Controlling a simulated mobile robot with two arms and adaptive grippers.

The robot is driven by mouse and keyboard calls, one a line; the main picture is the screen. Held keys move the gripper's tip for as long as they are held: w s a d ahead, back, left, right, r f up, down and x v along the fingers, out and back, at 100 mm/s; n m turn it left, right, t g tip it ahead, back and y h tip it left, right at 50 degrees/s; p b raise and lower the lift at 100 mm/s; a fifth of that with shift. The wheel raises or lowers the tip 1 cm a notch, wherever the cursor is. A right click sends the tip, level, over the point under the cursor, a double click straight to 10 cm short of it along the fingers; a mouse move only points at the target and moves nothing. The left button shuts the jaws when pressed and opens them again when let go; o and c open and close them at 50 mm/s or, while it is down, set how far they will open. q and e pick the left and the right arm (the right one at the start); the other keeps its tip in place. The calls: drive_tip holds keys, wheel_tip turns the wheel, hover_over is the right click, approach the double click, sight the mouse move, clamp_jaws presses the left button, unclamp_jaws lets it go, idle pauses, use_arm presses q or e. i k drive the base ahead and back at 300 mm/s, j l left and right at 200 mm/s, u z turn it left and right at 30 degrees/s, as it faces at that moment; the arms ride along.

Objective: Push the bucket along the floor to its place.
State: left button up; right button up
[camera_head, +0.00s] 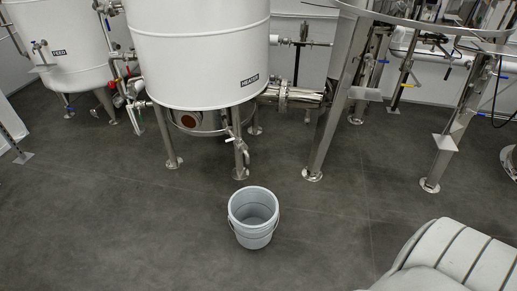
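A pale grey-white bucket (253,232) with a wire handle stands upright on the dark floor, open end up and seemingly empty. It is in the lower middle of the head view, in front of the white tank marked HEATER. Neither of my grippers shows. A white, ribbed rounded shape at the lower right looks like part of my own right arm, apart from the bucket. No marked place for the bucket can be made out on the floor.
The heater tank (198,60) stands on metal legs just behind the bucket. The feed tank (62,45) is at the upper left. A steel stand (335,100) has legs at the right. The floor (110,220) left of the bucket is clear.

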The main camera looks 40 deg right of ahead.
sight(253, 211)
drive_tip(key=z, duration=1.05)
drive_tip(key=l, duration=0.15)
